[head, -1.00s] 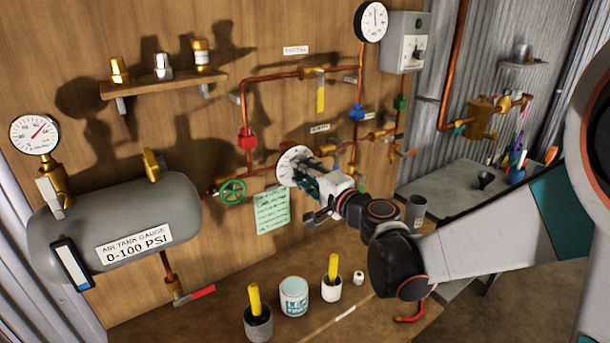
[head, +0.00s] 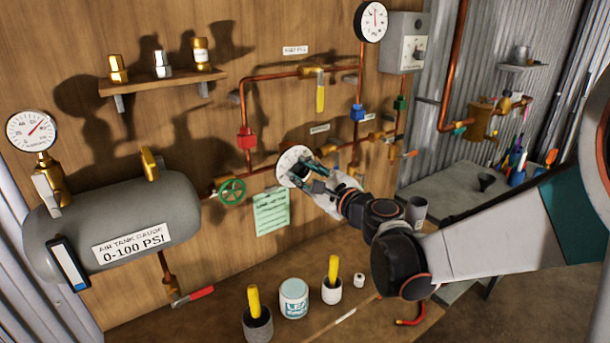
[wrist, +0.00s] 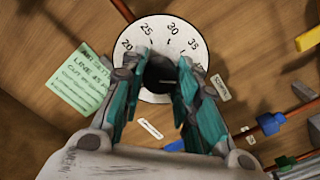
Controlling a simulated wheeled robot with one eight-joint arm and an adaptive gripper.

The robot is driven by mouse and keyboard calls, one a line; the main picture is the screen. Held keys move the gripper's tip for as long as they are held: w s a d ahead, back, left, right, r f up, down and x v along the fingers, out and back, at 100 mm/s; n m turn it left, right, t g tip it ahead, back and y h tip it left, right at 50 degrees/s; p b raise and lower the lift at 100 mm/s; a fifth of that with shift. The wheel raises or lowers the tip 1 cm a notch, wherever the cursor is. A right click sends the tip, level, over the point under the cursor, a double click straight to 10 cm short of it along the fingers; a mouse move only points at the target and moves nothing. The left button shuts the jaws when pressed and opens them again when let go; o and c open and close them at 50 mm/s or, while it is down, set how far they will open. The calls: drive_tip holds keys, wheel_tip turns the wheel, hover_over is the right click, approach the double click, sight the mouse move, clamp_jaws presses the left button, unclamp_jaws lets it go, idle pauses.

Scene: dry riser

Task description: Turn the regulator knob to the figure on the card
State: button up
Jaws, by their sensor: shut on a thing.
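The regulator's white dial (head: 292,160) is on the wooden wall. In the wrist view the dial (wrist: 160,29) shows 20, 25, 30 and 35 along its upper rim. The dark knob (wrist: 160,72) is at its centre, between my fingers. My gripper (head: 311,168) is shut on the knob, with a teal finger on each side; it also fills the wrist view (wrist: 161,82). The knob's pointer is not clear. The green card (head: 271,212) is below the dial; in the wrist view (wrist: 84,77) its writing is tilted, and I cannot read its figure surely.
A green handwheel (head: 232,190) is close left of the dial, and a grey tank (head: 120,215) is farther left. Copper pipes with coloured valves run above and right. A white tub (head: 293,298) and pots with yellow handles stand on the bench below.

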drive_tip(key=m, duration=0.5)
drive_tip(key=shift+f+m+b, duration=0.15)
drive_tip(key=shift+m+b, duration=0.15)
drive_tip(key=shift+s, duration=0.1)
idle(0.4)
drive_tip(key=o, duration=1.1)
drive_tip(key=shift+c, duration=0.2)
drive_tip(key=shift+d, duration=0.1)
drive_tip(key=v, duration=1.1)
drive_tip(key=shift+s+d, duration=0.25)
drive_tip(key=shift+s, duration=0.05)
